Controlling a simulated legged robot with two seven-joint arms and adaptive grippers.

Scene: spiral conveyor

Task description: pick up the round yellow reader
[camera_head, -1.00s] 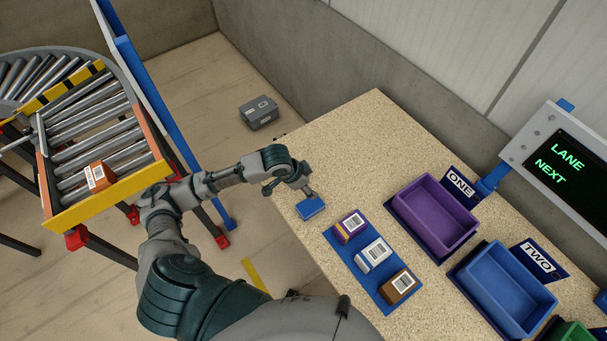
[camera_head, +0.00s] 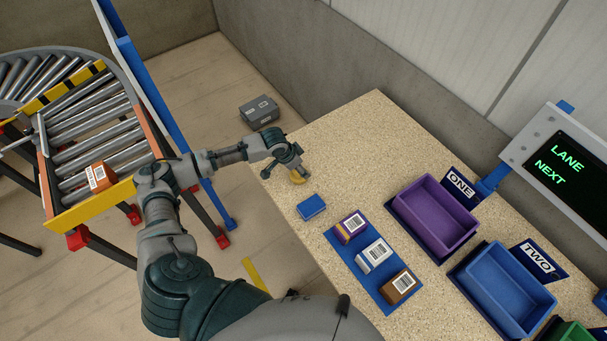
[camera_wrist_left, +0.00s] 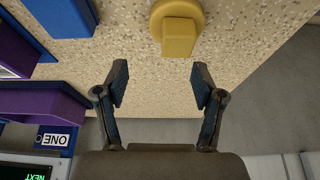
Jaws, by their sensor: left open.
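In the left wrist view the yellow reader (camera_wrist_left: 178,27) shows a round head and a blocky handle, at the top of the picture. My left gripper (camera_wrist_left: 160,90) is open and empty there, with the handle ahead of and between the lines of its two fingers, apart from them. My right gripper is not in view.
A small blue box (camera_head: 311,207) lies near the reader. Several labelled boxes stand on a blue mat (camera_head: 337,244). A purple bin (camera_head: 437,222) and a blue bin (camera_head: 505,292) stand to the right. The table's far end (camera_head: 370,115) is clear.

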